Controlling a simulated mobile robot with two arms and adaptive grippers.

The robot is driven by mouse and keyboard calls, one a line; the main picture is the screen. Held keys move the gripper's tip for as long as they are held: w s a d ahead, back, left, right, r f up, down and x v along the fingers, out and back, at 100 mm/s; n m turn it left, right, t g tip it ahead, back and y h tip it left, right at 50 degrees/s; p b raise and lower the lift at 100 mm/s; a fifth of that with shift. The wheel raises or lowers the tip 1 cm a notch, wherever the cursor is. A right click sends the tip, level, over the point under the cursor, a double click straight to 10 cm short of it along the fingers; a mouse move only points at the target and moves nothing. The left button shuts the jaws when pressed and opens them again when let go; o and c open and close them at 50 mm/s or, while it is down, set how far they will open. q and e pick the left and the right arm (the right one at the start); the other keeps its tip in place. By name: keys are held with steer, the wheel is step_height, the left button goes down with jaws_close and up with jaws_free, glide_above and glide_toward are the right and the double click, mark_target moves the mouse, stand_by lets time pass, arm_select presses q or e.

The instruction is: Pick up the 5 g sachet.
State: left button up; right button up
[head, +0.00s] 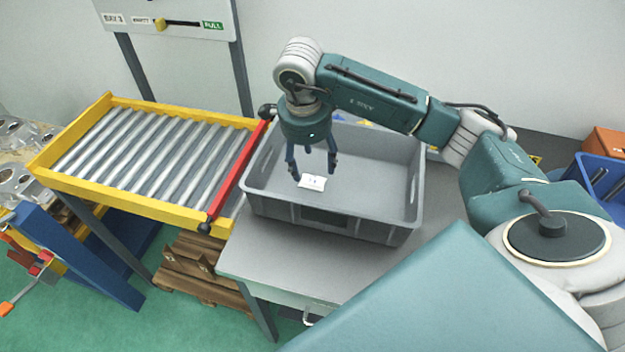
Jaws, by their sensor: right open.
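A small white sachet (312,182) with faint dark print lies flat inside the grey crate (333,226), towards its front left. The print is too small to read. My right gripper (315,177) points down into the crate from above, open, with its fingers on either side of the sachet in the picture. I cannot tell how high the fingertips are above the sachet or whether they touch it. My left gripper is not in view.
The crate stands on a grey table (290,262). A yellow-framed roller conveyor (150,150) with a red bar (238,178) adjoins it at left. A blue bin (600,185) and an orange box (605,142) are at far right. The crate's right half looks empty.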

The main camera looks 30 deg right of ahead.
mark_target(313, 181)
steer(key=shift+s+f, duration=0.1)
steer(key=shift+f, duration=0.65)
steer(key=f+p, duration=0.1)
steer(key=f, duration=0.2)
steer(key=w+f+p, duration=0.1)
steer(key=f, duration=0.1)
steer(key=shift+d+f+p, duration=0.2)
steer(key=shift+d+p, duration=0.15)
steer(key=shift+d, duration=0.05)
steer(key=shift+s+f, duration=0.1)
steer(key=c, duration=1)
